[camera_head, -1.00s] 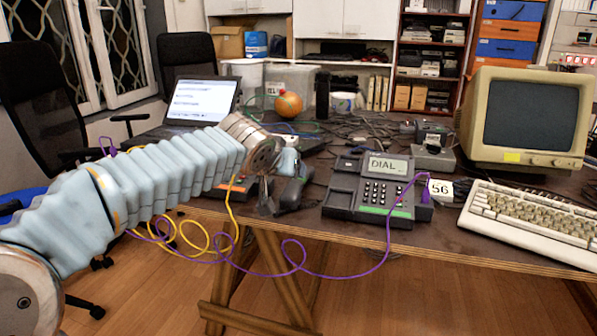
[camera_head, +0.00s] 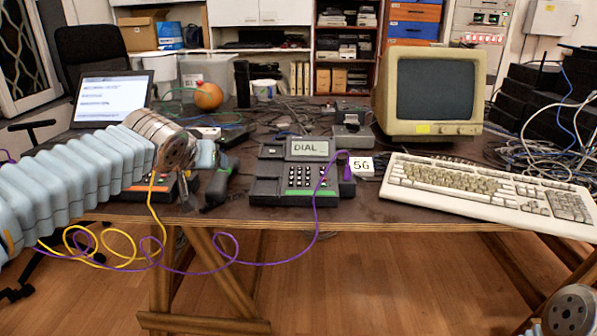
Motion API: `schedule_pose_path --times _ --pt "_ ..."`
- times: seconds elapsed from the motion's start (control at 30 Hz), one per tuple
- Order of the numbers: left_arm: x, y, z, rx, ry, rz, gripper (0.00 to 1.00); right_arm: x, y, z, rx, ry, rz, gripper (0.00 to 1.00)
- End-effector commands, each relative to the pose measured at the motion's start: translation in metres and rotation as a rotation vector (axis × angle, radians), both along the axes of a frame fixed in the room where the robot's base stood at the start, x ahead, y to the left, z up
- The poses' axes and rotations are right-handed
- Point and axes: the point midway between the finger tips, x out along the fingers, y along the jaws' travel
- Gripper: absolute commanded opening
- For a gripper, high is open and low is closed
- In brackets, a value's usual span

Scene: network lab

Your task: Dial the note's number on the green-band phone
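The green-band phone (camera_head: 296,178) stands on the table, a dark desk phone with a green strip along its front edge. Its screen (camera_head: 308,149) reads "DIAL" and its light keys face me. A small white note (camera_head: 361,166) just right of it shows what looks like "56". A dark handset-like piece (camera_head: 220,182) lies left of the phone. My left gripper (camera_head: 187,198) is by the table's front edge, left of that piece and apart from the phone keys. Its fingers are small and dark, so their opening is unclear.
Another phone with an orange-red band (camera_head: 150,192) is partly hidden behind my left arm. A purple cord (camera_head: 318,215) loops from the green-band phone past the table edge. A keyboard (camera_head: 490,190) and monitor (camera_head: 435,92) stand to the right. Cables (camera_head: 548,140) clutter the far right.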

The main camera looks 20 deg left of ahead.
Motion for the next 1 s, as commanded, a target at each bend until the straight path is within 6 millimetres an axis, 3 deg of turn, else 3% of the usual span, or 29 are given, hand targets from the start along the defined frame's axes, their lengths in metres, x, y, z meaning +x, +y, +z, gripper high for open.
schedule_pose_path --times 1.0 --pt "0.0000 0.0000 0.0000 0.000 0.000 0.000 0.63 0.0000 0.0000 0.0000 0.000 0.000 0.000 0.43"
